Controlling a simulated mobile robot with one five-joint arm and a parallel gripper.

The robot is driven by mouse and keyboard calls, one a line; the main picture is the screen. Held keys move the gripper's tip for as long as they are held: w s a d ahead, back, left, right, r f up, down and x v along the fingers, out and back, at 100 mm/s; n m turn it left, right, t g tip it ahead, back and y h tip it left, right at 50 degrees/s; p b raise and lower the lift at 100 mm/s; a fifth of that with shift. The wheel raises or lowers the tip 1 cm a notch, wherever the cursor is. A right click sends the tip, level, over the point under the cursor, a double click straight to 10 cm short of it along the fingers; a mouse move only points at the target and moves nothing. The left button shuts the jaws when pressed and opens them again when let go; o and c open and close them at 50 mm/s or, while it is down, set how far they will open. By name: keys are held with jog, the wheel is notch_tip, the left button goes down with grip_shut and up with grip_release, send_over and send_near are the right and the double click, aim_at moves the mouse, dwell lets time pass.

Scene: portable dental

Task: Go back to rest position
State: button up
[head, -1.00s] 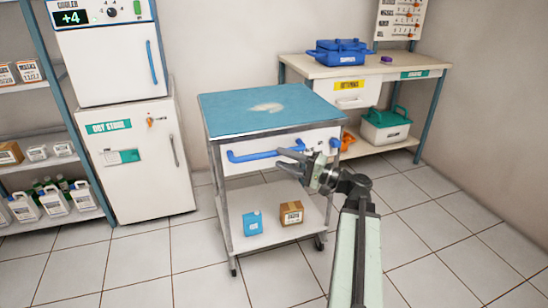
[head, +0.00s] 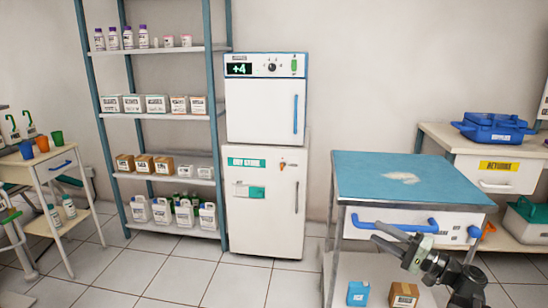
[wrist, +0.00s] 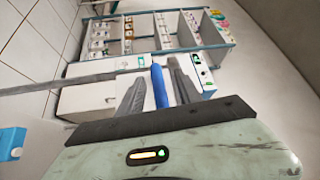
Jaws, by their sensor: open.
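My gripper (head: 392,243) is in the lower right of the head view, in front of the blue-topped cart (head: 350,182). Its jaws are open and nothing is seen held between them. The cart's blue drawer handle (head: 385,225) runs behind my fingers in the head view. In the wrist view, my two fingers (wrist: 158,85) are spread at the centre, with a blue bar (wrist: 160,87) showing between them. I cannot tell whether the fingers touch it.
A white cooler (head: 265,105) stands on a dry store cabinet (head: 262,215). A shelf rack (head: 218,125) holds boxes and bottles to the left. A small cart (head: 40,180) with cups is at far left. A bench (head: 465,143) is at right. Floor (head: 165,275) is free at front left.

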jog(key=a+f+n+g+h+p, duration=0.1)
jog(key=a+f+n+g, duration=0.3)
jog(key=a, duration=0.9)
jog(key=a+f+n+g+p, duration=0.2)
jog(key=a+f+g, duration=0.4)
jog(key=a, duration=0.8)
jog(key=s+f+n+g+h, duration=0.25)
jog(key=s+f+h, duration=0.35)
jog(key=f+h, duration=0.45)
jog(key=d+m+g+h+p, duration=0.1)
jog(key=d+h+p, duration=0.1)
jog(key=d, duration=0.8)
notch_tip(320, 180, up, 36)
jog(key=p, duration=3.6)
jog(key=shift+s+a+f, duration=0.25)
jog(key=shift+s+a, duration=0.05)
jog(key=shift+a, duration=0.05)
